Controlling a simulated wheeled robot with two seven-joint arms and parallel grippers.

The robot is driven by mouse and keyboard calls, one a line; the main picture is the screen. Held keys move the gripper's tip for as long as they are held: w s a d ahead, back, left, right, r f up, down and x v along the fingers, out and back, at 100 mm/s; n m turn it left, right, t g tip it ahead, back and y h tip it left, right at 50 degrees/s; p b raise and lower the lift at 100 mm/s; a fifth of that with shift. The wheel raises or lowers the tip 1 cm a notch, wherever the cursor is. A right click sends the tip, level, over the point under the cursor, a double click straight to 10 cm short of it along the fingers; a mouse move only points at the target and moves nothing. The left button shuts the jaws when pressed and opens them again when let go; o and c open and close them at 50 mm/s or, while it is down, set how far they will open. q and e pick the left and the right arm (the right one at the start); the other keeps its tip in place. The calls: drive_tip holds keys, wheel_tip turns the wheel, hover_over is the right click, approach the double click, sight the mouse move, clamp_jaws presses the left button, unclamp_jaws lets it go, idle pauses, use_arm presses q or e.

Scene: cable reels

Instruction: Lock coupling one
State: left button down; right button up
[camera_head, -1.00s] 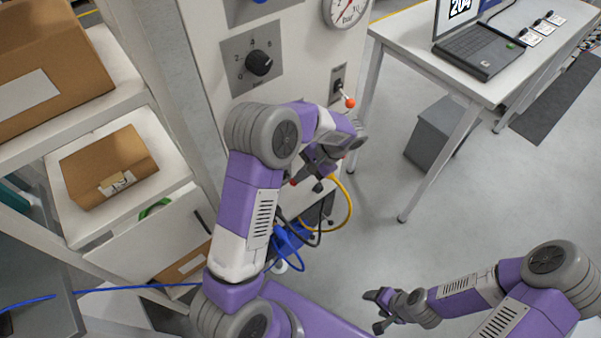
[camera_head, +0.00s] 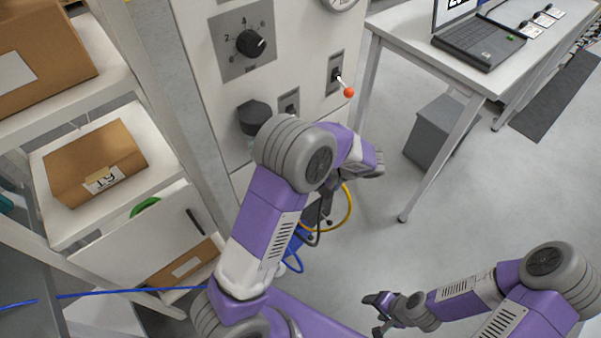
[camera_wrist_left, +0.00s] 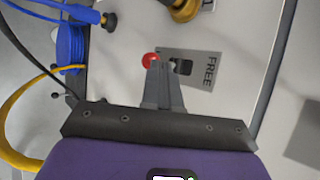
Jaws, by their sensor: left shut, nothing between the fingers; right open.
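In the left wrist view, a grey plate marked FREE (camera_wrist_left: 203,72) carries a black slot and a small lever with a red ball end (camera_wrist_left: 149,60). My left gripper (camera_wrist_left: 160,72) is shut and empty, its fingertips right beside the red ball and over the plate's left part; I cannot tell whether they touch. A brass coupling (camera_wrist_left: 184,9) shows at the top edge, its number not readable. In the head view my left gripper is mostly hidden behind its own arm. My right gripper (camera_head: 377,312) is open and empty at lower right, over the floor.
A blue-hosed plug (camera_wrist_left: 108,20), a blue coil (camera_wrist_left: 70,45) and a yellow hose (camera_wrist_left: 22,92) lie to the left in the wrist view. The head view shows a panel with a dial knob (camera_head: 250,43) and a red-tipped lever (camera_head: 348,92). A table (camera_head: 400,45) stands at right.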

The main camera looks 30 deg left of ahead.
use_arm(q)
drive_tip(key=shift+r+p, duration=0.35)
drive_tip(key=shift+r, duration=0.25)
drive_tip(key=shift+d, duration=0.1)
drive_tip(key=w+d+r+p, duration=0.1)
drive_tip(key=d+r, duration=0.1)
drive_tip(key=d, duration=0.4)
drive_tip(key=d+r+p, duration=0.1)
drive_tip(key=d+r, duration=0.2)
drive_tip(key=d, duration=0.3)
drive_tip(key=shift+w+d+r, duration=0.3)
drive_tip(key=shift+w, duration=0.05)
